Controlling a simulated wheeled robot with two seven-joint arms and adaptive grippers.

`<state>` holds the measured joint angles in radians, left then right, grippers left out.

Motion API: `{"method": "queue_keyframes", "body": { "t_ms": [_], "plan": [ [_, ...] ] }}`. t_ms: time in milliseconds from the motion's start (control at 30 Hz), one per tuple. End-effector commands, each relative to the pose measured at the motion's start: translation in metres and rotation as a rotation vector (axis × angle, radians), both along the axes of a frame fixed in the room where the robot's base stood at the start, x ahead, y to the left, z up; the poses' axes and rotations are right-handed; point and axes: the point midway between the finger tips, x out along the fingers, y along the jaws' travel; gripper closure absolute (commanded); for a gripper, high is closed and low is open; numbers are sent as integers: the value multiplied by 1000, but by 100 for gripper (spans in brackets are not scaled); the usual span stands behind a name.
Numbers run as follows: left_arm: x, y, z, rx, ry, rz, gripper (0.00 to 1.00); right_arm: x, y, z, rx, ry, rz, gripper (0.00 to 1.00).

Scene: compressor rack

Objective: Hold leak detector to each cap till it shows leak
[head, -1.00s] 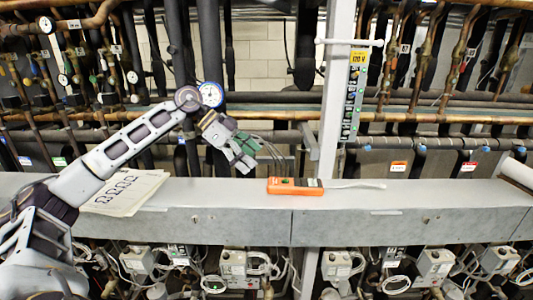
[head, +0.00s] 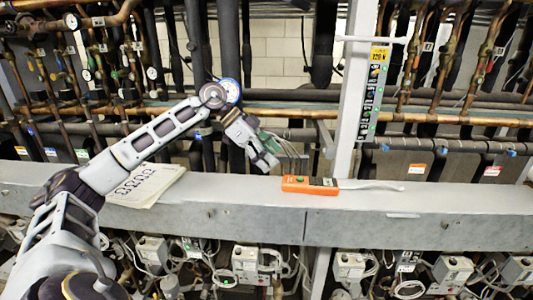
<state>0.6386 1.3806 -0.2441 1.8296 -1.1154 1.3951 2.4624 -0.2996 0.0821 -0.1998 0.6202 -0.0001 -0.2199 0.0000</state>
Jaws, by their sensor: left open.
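The leak detector (head: 308,186) has an orange body and a pale thin probe (head: 372,186) pointing right. It lies on the grey metal ledge (head: 430,202). My left gripper (head: 272,160) is open and empty, just above and to the left of the detector's orange end, apart from it. Copper pipes (head: 490,50) with valves run up the rack behind the ledge. I cannot make out which fittings are the caps at this size. My right gripper is not in the view.
A paper booklet (head: 145,187) lies on the ledge at the left, under my left arm. A grey upright post (head: 350,100) with a labelled strip (head: 372,95) stands behind the detector. Horizontal pipes cross behind. The ledge right of the probe is clear.

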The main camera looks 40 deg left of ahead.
Motion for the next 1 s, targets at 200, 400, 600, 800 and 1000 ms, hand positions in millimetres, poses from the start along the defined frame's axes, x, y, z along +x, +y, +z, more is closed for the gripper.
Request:
{"method": "queue_keyframes", "body": {
  "t_ms": [200, 400, 600, 800, 1000],
  "plan": [
    [7, -14, -16, -2, -1, -3, 29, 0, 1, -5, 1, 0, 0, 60],
    [13, -26, -29, -1, -2, -4, 29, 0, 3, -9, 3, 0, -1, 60],
    [19, -37, -42, 0, 1, -2, 29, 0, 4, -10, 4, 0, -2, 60],
    [26, -49, -55, -1, 1, -3, 29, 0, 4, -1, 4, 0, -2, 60],
    [31, -59, -66, 0, 1, -2, 29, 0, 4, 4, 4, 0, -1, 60]
  ]
}}
